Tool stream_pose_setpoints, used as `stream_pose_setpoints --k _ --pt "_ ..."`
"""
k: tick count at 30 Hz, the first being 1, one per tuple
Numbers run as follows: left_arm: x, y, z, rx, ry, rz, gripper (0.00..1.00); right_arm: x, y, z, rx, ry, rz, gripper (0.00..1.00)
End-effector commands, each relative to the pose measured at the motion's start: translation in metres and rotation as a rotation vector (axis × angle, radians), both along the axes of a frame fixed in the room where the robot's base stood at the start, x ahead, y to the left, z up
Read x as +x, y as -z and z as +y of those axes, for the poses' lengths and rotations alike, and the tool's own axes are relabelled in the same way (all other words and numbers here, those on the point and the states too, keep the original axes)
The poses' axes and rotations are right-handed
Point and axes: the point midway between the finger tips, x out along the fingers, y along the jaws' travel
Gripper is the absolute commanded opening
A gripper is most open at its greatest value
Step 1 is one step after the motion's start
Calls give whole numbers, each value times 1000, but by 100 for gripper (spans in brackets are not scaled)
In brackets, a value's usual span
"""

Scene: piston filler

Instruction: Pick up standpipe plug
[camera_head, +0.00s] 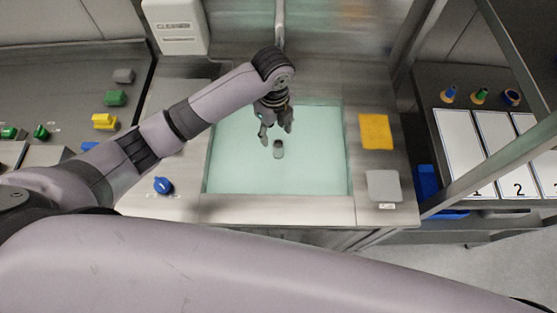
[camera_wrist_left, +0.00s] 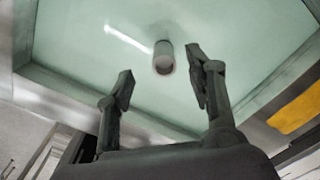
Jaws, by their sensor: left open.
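The standpipe plug is a small, grey, upright cylinder (camera_head: 278,149) standing in the pale green sink basin (camera_head: 235,172), near its middle. In the left wrist view the plug (camera_wrist_left: 163,58) shows between and beyond the two fingertips, apart from both. My left gripper (camera_head: 276,130) points down over the basin, just above and behind the plug in the head view. In the left wrist view its fingers (camera_wrist_left: 160,88) are spread open with nothing between them. My right gripper is not in view.
The basin's steel rim surrounds the plug. A yellow sponge (camera_head: 375,131) and a grey pad (camera_head: 383,186) lie on the right counter. A blue knob-like part (camera_head: 163,186) sits on the left counter. A steel post stands right of the sink.

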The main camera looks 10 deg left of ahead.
Motion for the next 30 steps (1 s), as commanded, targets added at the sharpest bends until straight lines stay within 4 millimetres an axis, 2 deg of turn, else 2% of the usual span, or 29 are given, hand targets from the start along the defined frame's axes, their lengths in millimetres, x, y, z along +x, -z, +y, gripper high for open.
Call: stream_pose_setpoints --k 4,9,16,24,30 --pt "-1 30 0 1 -3 4 49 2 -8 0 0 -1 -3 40" --pt "-1 53 -1 0 -1 0 49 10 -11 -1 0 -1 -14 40" --pt "-3 68 -5 -1 -2 2 49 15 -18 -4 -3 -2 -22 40" --pt "-5 105 -11 0 -3 0 49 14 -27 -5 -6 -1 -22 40" --pt "-5 112 -11 0 -1 -2 49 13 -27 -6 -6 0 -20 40"
